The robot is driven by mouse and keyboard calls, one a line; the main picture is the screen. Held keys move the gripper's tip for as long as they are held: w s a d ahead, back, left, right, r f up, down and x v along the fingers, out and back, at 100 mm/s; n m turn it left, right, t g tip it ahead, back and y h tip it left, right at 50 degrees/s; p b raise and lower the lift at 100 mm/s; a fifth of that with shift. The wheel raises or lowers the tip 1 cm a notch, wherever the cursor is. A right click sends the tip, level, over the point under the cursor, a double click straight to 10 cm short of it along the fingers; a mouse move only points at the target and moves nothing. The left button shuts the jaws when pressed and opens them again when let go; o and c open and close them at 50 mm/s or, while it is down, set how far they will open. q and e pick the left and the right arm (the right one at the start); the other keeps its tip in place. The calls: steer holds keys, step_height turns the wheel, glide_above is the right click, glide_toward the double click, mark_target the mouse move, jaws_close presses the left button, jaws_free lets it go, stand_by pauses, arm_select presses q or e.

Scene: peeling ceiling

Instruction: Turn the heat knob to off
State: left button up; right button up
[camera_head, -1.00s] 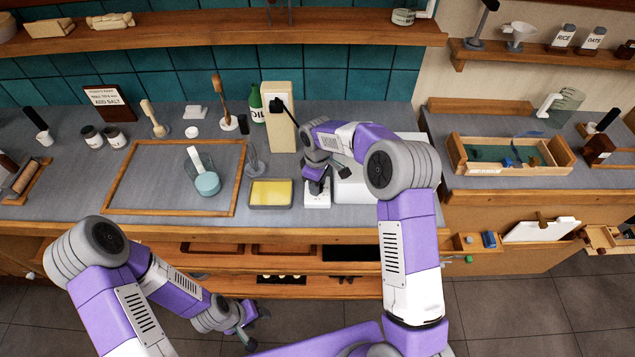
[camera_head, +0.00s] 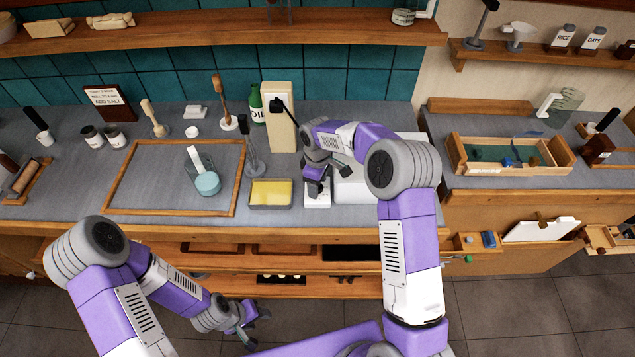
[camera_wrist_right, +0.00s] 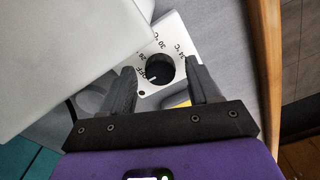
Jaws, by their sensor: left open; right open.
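The heat knob (camera_wrist_right: 159,69) is a dark round dial on a white panel (camera_wrist_right: 178,47) with printed temperatures. A light mark on its lower left edge points near the letters that read like OFF. My right gripper (camera_wrist_right: 162,78) is open, with one finger on each side of the knob in the wrist view; I cannot tell whether they touch it. In the head view my right gripper (camera_head: 318,180) is over the white control box (camera_head: 318,200) and hides the knob. My left gripper (camera_head: 252,325) is open and empty, low in front of the counter.
A sponge tray (camera_head: 270,194) sits just left of the control box. A white appliance (camera_head: 365,185) adjoins the box on the right. A wooden frame (camera_head: 238,178) lies farther left.

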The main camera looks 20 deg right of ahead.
step_height(320, 180, up, 8)
steer(key=shift+f, duration=0.2)
stand_by(0.3)
stand_by(0.4)
